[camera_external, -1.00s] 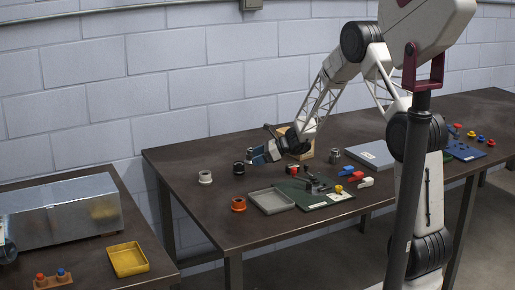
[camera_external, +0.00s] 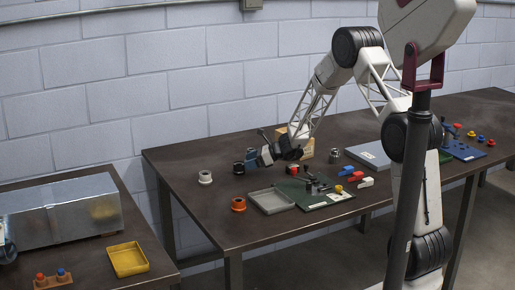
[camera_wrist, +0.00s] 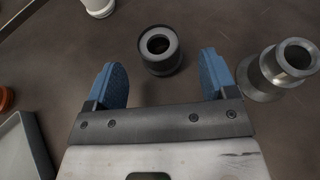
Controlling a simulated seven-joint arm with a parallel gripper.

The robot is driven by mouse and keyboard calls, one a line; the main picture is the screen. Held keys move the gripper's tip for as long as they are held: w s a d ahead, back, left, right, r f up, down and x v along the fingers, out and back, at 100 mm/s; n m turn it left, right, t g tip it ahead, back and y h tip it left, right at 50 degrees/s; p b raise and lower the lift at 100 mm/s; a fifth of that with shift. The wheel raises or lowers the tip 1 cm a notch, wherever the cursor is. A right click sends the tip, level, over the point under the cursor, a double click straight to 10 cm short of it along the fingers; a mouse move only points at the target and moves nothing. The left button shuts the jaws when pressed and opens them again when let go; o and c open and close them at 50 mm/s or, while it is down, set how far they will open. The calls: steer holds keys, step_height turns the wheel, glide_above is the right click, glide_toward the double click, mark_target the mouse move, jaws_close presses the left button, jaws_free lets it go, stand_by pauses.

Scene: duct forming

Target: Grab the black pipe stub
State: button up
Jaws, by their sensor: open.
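The black pipe stub (camera_external: 239,168) stands upright on the dark table. In the wrist view the black pipe stub (camera_wrist: 160,62) shows its round open top, just ahead of my gripper and between the lines of its fingers. My gripper (camera_external: 252,160) is low over the table, just right of the stub in the external view. In the wrist view my gripper (camera_wrist: 162,66) has its two blue fingers wide apart, with nothing between them. The fingers look apart from the stub.
A flanged steel stub (camera_wrist: 278,70) stands close to the right finger in the wrist view. A white stub (camera_external: 205,177), an orange stub (camera_external: 238,204) and a grey tray (camera_external: 270,208) are nearby. A wooden block (camera_external: 306,150) stands behind my arm.

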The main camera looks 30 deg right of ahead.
mark_target(239, 164)
stand_by(0.3)
steer(key=shift+x, duration=2.65)
steer(key=shift+r, duration=0.1)
steer(key=c, duration=1)
steer(key=shift+r, duration=5)
